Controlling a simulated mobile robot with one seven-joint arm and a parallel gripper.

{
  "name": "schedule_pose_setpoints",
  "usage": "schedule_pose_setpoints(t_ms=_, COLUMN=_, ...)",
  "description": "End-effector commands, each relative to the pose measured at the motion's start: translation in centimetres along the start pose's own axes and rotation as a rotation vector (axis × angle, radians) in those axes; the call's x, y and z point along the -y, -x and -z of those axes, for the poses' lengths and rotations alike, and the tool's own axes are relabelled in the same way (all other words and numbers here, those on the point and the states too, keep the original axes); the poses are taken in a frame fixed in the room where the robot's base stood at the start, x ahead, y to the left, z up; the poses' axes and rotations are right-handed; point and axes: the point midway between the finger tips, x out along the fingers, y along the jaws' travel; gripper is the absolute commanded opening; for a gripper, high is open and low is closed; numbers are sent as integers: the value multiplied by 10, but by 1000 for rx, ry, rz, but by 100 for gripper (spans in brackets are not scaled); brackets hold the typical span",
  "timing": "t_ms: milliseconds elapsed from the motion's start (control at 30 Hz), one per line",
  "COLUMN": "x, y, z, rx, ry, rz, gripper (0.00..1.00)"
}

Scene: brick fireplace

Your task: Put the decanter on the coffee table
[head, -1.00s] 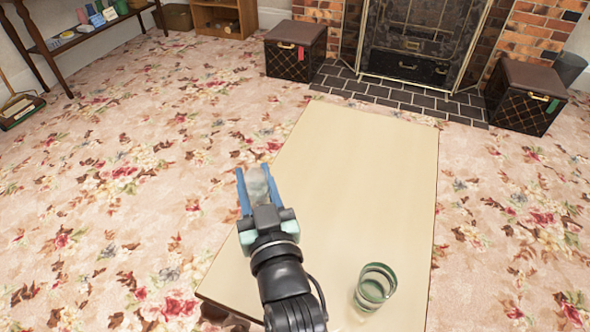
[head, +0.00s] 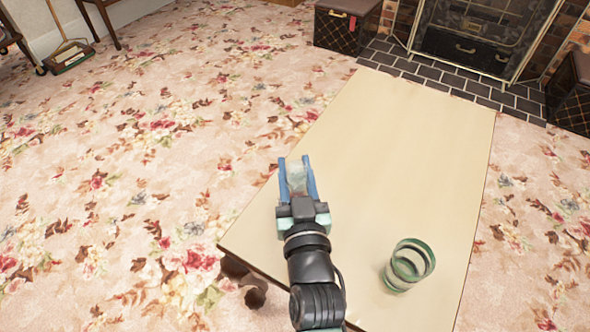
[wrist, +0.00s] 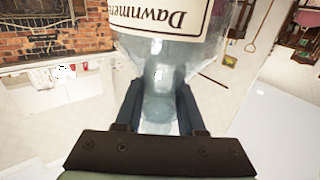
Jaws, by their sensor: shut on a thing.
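The decanter is a clear glass bottle (wrist: 160,52) with a white label reading "Dawnm…", upside down in the wrist view. My gripper (head: 297,170) is shut on its narrow part, between two blue fingers. In the head view only a pale, see-through bit of the decanter (head: 298,177) shows between the fingers. The coffee table (head: 400,150) has a plain cream top. My gripper and the decanter appear over its left edge in the head view. I cannot tell how high they are above it.
A greenish glass tumbler (head: 408,266) stands on the table's near right part. The rest of the tabletop is clear. A dark box (head: 345,25) and the fireplace hearth (head: 450,78) lie beyond the table's far end. Floral carpet surrounds it.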

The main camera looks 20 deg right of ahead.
Motion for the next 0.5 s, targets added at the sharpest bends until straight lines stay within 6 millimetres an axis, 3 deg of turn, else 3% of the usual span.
schedule_pose_setpoints(t_ms=167, x=0, y=0, z=0, rx=-8, ry=0, rz=-1, gripper=0)
schedule_pose_setpoints(t_ms=200, x=0, y=0, z=-4, rx=0, ry=0, rz=0, gripper=40)
schedule_pose_setpoints(t_ms=367, x=0, y=0, z=-2, rx=0, ry=0, rz=0, gripper=68)
schedule_pose_setpoints(t_ms=500, x=0, y=0, z=-3, rx=1, ry=0, rz=0, gripper=68)
